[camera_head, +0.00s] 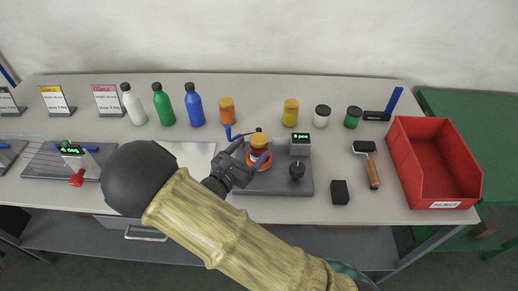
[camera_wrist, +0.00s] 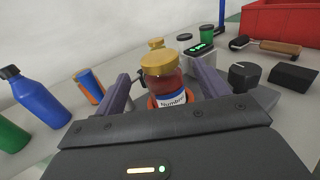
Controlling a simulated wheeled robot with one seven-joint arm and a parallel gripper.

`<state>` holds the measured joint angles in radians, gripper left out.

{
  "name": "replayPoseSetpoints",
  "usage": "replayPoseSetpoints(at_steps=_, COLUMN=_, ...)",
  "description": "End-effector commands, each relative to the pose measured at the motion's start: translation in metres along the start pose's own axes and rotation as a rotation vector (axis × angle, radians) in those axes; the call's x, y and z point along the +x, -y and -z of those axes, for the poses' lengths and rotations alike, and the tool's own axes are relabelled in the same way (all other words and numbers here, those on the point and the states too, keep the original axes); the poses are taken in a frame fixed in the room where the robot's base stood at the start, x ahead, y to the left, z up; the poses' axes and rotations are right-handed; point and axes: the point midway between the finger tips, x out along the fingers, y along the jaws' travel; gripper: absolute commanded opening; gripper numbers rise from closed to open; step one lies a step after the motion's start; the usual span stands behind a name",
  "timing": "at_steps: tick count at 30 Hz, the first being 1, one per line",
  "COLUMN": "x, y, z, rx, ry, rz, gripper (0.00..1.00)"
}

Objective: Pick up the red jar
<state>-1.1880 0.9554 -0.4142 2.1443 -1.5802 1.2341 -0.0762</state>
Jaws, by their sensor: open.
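The red jar (camera_wrist: 165,85) has a gold lid and a white and blue label reading something like "Number". It stands upright in an orange ring on the grey labeller (camera_head: 285,184). In the head view the jar (camera_head: 259,149) is partly covered by my gripper (camera_head: 253,150). In the wrist view the two purple fingers of my gripper (camera_wrist: 163,86) stand apart on either side of the jar. The gripper is open, and a gap shows beside the jar; contact cannot be told.
A display post (camera_head: 300,144) and a black knob (camera_head: 297,171) are on the labeller right of the jar. Several bottles and jars stand behind. A roller (camera_head: 371,170), a black block (camera_head: 340,192) and a red reject bin (camera_head: 432,163) are to the right.

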Motion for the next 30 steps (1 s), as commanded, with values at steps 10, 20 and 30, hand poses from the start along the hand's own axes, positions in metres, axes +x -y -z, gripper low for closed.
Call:
replayPoseSetpoints(at_steps=10, x=0.037, y=0.001, z=-0.003, rx=-0.001, ry=0.001, rz=0.005, gripper=0.73)
replayPoseSetpoints(at_steps=20, x=0.052, y=0.0, z=-0.001, rx=0.0, ry=0.0, rz=-0.001, gripper=0.73)
replayPoseSetpoints(at_steps=30, x=0.051, y=0.0, z=-0.001, rx=0.0, ry=0.0, rz=0.0, gripper=0.73)
